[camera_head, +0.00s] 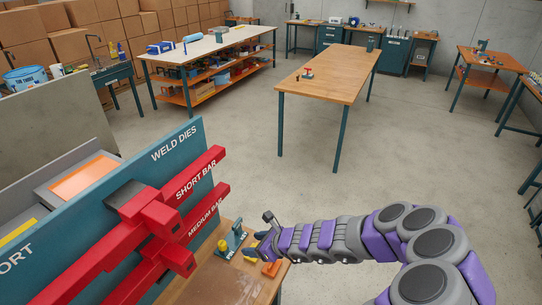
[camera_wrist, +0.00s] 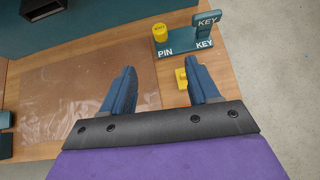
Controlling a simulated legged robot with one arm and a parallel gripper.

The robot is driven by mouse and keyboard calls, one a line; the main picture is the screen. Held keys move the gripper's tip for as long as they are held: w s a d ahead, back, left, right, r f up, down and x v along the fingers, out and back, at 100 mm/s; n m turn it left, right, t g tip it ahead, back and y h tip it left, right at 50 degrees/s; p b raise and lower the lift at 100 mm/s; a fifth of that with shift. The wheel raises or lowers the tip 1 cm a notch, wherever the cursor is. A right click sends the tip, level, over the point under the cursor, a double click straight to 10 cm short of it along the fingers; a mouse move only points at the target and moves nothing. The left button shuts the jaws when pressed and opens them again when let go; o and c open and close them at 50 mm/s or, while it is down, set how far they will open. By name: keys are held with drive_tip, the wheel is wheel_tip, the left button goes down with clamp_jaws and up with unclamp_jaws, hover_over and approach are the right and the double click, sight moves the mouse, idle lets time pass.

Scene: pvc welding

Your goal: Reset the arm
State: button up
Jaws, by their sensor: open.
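My purple and grey arm reaches in from the right in the head view, and my gripper (camera_head: 266,240) is over the near wooden bench (camera_head: 215,279). Below the fingers lie the bench top (camera_wrist: 145,62) and a clear brownish sheet (camera_wrist: 80,95). A small yellow piece (camera_wrist: 181,78) is beside the right finger, and I cannot tell whether they touch.
A teal holder marked PIN and KEY (camera_wrist: 184,46) stands ahead of the fingers, with a yellow cylinder (camera_wrist: 159,33) on it. A teal WELD DIES panel (camera_head: 150,166) with red bars (camera_head: 190,178) is at left. Open floor (camera_head: 250,150) lies beyond the bench.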

drive_tip(key=s+a+r+n+y, duration=0.3)
drive_tip(key=r+n, duration=0.4)
drive_tip(key=r, duration=0.6)
drive_tip(key=s+r+n+g, duration=0.3)
drive_tip(key=s+r+n, duration=0.35)
drive_tip(key=s, duration=0.25)
drive_tip(key=s+d+n+g+h, duration=0.3)
drive_tip(key=s+d+n+h, duration=0.6)
drive_tip(key=s+d, duration=1.5)
drive_tip(key=d+h, duration=0.2)
drive_tip(key=h, duration=0.1)
drive_tip(key=shift+d+f+n, duration=0.2)
drive_tip(key=shift+f+n, duration=0.05)
drive_tip(key=shift+n, duration=0.1)
drive_tip(key=shift+w+a, duration=0.1)
